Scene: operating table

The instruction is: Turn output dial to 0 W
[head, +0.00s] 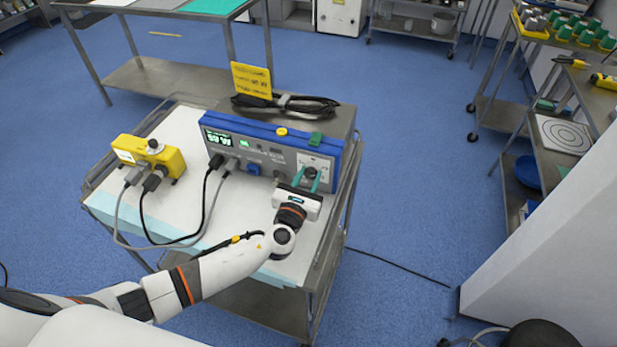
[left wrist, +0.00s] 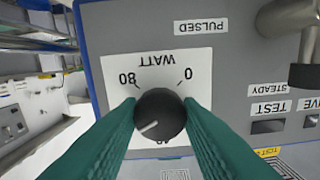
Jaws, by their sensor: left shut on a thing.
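The output dial (left wrist: 160,115) is a round black knob with a white pointer line, on a white plate (left wrist: 178,62) marked WATT, 80 and 0. The lettering is upside down in the left wrist view. The pointer line slants to the lower left in that view, away from the 0 mark. My left gripper (left wrist: 160,118) has its two green fingers on either side of the knob, shut on it. In the head view the left gripper (head: 306,178) reaches the right end of the blue-edged grey unit (head: 262,160), at the dial (head: 309,173). My right gripper is not in view.
The unit stands on a steel cart (head: 345,190) with a pale cover. A yellow box (head: 150,157) with cables stands to its left. A coiled black cable (head: 285,104) and yellow card (head: 251,80) are behind. A metal connector (left wrist: 295,20) sticks out near the dial.

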